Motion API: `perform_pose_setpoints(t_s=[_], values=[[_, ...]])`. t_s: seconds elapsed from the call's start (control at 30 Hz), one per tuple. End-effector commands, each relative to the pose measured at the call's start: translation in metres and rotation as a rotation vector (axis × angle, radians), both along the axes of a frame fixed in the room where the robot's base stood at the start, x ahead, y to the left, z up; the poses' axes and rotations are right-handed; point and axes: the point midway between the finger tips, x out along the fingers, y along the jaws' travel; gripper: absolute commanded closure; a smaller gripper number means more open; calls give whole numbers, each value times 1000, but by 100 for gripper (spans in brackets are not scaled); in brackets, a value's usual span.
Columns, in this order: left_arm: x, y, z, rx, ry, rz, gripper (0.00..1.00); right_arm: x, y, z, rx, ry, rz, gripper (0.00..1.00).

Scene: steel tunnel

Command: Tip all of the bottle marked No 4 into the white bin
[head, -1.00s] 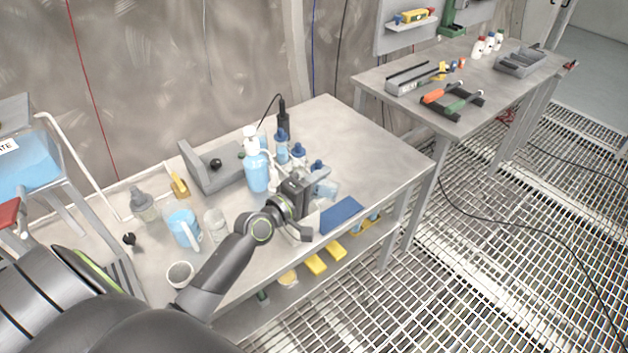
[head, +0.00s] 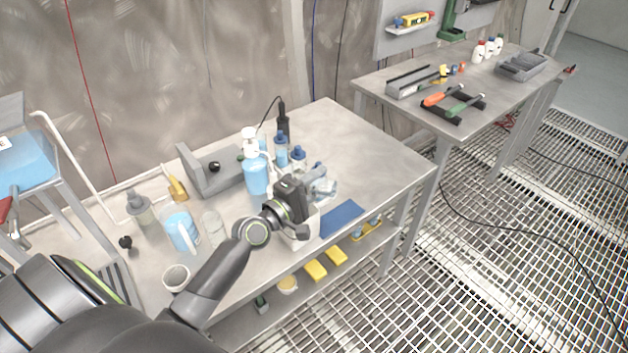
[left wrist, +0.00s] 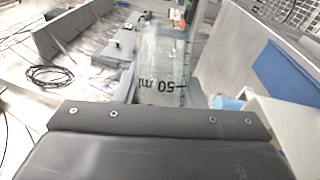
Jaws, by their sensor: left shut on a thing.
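My left gripper (head: 300,205) is shut on a clear bottle (head: 325,188) over the right part of the near bench. In the left wrist view the clear bottle (left wrist: 165,75) is close in front of the gripper and carries a "50 ml" marking that reads upside down. I cannot make out a No 4 mark or how much is inside. The white bin (head: 302,240) stands just below the gripper, partly hidden by it. Its pale wall also shows at the right of the left wrist view (left wrist: 285,125). My right gripper is not in view.
Blue-capped bottles (head: 281,150) and a blue pump bottle (head: 255,175) stand close behind the gripper. A blue jug (head: 182,230), a clear glass (head: 213,230) and a small pot (head: 176,278) are to the left. A blue mat (head: 342,218) lies right of the bin.

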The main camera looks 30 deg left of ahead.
Motion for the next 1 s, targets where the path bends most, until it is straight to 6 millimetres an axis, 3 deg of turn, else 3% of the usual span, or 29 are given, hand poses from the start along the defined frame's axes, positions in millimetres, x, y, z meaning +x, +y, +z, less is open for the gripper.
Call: perform_pose_setpoints(t_s=[1.0], values=[[0,2,3,-52,-9,0,92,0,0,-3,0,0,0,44]])
